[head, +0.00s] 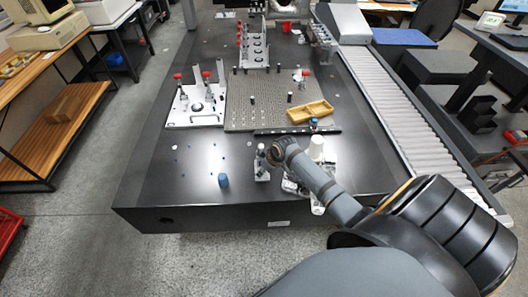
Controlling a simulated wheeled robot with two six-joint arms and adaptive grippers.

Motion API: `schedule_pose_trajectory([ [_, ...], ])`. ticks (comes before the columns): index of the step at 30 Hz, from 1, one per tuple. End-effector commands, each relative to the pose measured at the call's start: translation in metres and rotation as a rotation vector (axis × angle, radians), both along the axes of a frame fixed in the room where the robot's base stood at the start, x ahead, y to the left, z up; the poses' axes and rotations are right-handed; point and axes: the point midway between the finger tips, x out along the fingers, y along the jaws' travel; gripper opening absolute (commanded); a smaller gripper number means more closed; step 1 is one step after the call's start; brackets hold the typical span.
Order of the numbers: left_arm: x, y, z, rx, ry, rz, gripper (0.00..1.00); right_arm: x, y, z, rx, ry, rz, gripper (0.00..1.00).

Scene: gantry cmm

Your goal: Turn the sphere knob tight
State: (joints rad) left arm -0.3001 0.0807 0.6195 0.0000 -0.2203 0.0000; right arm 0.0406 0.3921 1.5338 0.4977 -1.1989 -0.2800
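My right arm comes in from the lower right, over the front of the dark granite table (180,130). Its wrist end hangs beside a small upright fixture (262,172) with a pale base and dark and greenish parts. My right gripper is not clearly made out; the wrist hides it or it blends with the fixtures. I cannot clearly pick out the sphere knob; it may be on this small fixture or hidden behind the wrist. White and grey parts (317,150) stand just right of the wrist, partly covered by my arm. My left gripper is not in view.
A perforated plate (255,113) with posts and a yellow tray (310,112) lies behind. A white plate with red-topped clamps (182,118) is at left. A blue cylinder (223,180) stands near the front edge. A ribbed guideway (400,110) runs along the right. The front left tabletop is mostly clear.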

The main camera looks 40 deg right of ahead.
Motion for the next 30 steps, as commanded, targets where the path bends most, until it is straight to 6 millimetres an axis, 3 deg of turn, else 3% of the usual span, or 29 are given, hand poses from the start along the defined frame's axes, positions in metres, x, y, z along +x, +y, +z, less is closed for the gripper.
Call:
schedule_pose_trajectory([
  [9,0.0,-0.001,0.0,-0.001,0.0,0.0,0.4,0.001,0.0,-0.003,0.0,0.0,0.001,0.32],
  [16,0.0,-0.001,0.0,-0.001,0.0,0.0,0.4,0.001,0.0,-0.003,0.0,0.0,0.001,0.01],
  [23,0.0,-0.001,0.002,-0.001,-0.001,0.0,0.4,0.001,0.001,-0.002,0.0,0.0,-0.008,0.0],
  [30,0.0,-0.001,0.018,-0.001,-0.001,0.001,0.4,0.001,0.002,0.001,0.002,0.0,-0.09,0.0],
])
